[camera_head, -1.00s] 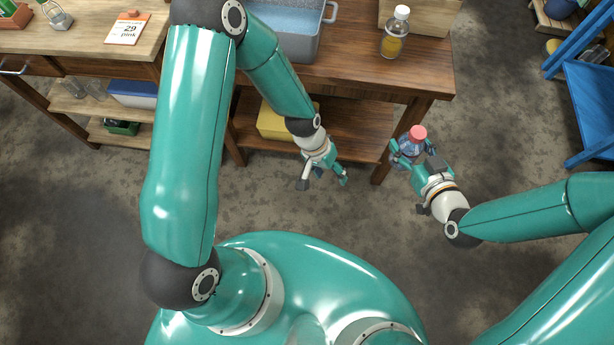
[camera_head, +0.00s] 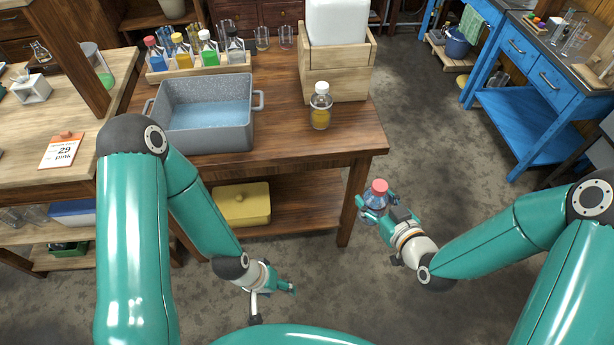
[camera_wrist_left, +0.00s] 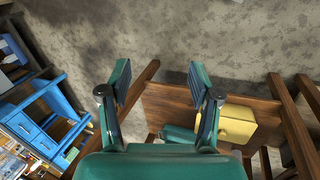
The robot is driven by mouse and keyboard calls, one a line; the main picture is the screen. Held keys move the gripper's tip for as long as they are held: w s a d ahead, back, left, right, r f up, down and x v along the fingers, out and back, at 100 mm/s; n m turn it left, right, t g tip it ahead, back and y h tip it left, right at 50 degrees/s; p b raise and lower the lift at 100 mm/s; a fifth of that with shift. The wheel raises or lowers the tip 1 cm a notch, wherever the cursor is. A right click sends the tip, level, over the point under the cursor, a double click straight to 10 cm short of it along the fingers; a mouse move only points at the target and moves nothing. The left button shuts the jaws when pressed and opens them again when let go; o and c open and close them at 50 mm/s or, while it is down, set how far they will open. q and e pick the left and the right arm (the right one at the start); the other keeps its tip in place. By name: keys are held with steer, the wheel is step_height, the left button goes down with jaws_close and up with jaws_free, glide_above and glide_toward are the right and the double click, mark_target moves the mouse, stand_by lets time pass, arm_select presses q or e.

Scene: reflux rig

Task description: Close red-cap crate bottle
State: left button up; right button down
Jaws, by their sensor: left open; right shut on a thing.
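My right gripper (camera_head: 378,207) is shut on a clear bottle with a red cap (camera_head: 379,187). It holds the bottle roughly upright, off the front right corner of the wooden table. The cap sits on the bottle's top; I cannot tell how tight it is. My left gripper (camera_head: 283,289) is open and empty, low in front of the table. Its spread fingers show in the left wrist view (camera_wrist_left: 158,90) with nothing between them.
A grey basin (camera_head: 206,137) stands on the table (camera_head: 285,150), with a white-capped bottle of yellow liquid (camera_head: 321,106) and a wooden box (camera_head: 335,75) to its right. A yellow box (camera_head: 243,204) lies on the lower shelf. Floor is free between the arms.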

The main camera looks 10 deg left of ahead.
steer(key=w+d+r+m+t+h, duration=0.2)
steer(key=d+m+h, duration=0.4)
steer(key=d, duration=0.6)
steer(key=shift+w+d+r+h, duration=0.2)
steer(key=shift+w+r+h, duration=0.3)
steer(key=shift+w+h, duration=0.15)
